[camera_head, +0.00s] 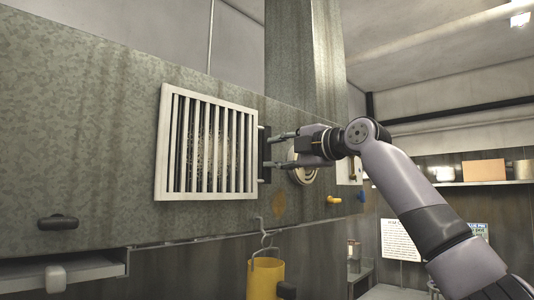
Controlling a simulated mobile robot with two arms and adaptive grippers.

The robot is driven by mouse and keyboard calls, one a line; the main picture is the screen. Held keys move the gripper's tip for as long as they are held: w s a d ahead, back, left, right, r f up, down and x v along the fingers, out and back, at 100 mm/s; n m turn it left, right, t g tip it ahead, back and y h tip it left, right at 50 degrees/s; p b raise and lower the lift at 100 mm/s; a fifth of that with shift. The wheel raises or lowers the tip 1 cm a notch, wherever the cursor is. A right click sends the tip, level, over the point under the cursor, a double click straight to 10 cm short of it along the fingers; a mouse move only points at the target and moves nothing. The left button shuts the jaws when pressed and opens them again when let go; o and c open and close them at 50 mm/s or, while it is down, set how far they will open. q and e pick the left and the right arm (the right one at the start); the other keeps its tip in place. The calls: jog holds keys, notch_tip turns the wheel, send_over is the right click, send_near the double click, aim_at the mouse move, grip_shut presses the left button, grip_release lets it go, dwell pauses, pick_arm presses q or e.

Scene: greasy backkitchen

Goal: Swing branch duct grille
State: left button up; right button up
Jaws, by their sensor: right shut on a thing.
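The branch duct grille (207,145) is a white square frame with vertical slats on the mottled grey metal duct wall (80,130). Its frame looks slightly tilted in view, and I cannot tell whether it stands off the wall. A dark strip shows along its right edge. My right gripper (268,150) comes in from the right, with its fingertips at that dark strip, one above the other. It is shut on the grille's right edge part; the exact contact is small and dark. My left gripper is not in view.
A round white vent (303,170) sits behind my right gripper. A yellow container (265,279) hangs from a hook below the grille. A black handle (57,222) is on the wall at lower left. A shelf with a cardboard box (484,170) stands at far right.

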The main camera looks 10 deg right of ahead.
jog(key=shift+s+d+f, duration=0.1)
jog(key=shift+s+f, duration=0.25)
jog(key=shift+f, duration=0.15)
jog(key=c, duration=0.3)
jog(key=s, duration=0.1)
jog(key=s+b, duration=0.1)
jog(key=d, duration=0.1)
jog(key=shift+s+r+b, duration=0.25)
jog(key=shift+s+b, duration=0.1)
jog(key=shift+s, duration=0.05)
grip_shut()
jog(key=shift+b+v, duration=0.3)
jog(key=shift+v, duration=0.6)
jog(key=shift+r, duration=0.1)
jog(key=b+v, duration=0.3)
jog(key=v, duration=0.5)
jog(key=shift+s+a, duration=0.3)
jog(key=shift+a, duration=0.05)
jog(key=shift+c, duration=0.4)
grip_release()
